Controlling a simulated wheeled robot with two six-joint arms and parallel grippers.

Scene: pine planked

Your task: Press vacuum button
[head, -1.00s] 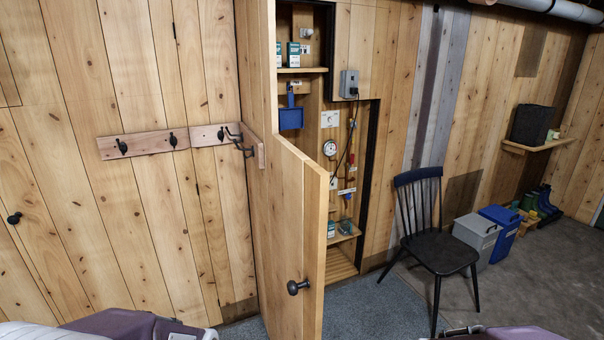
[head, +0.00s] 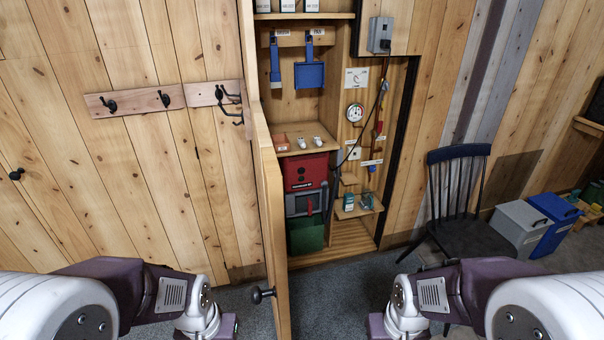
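A red-topped unit (head: 304,171) with a grey front, which looks like the vacuum, stands low inside the open cupboard. Small dark round marks (head: 301,171) show on its red face, and a pale label lies below them; the label is too small to read. I cannot tell which mark is a button. Both of my arms come in at the bottom corners, well short of the cupboard. Their grippers are not visible, only arm links.
The cupboard door (head: 268,210) stands open, its edge toward me, with a dark knob (head: 262,295). A dark chair (head: 465,215) stands to the right. Grey floor (head: 335,290) is clear before the cupboard.

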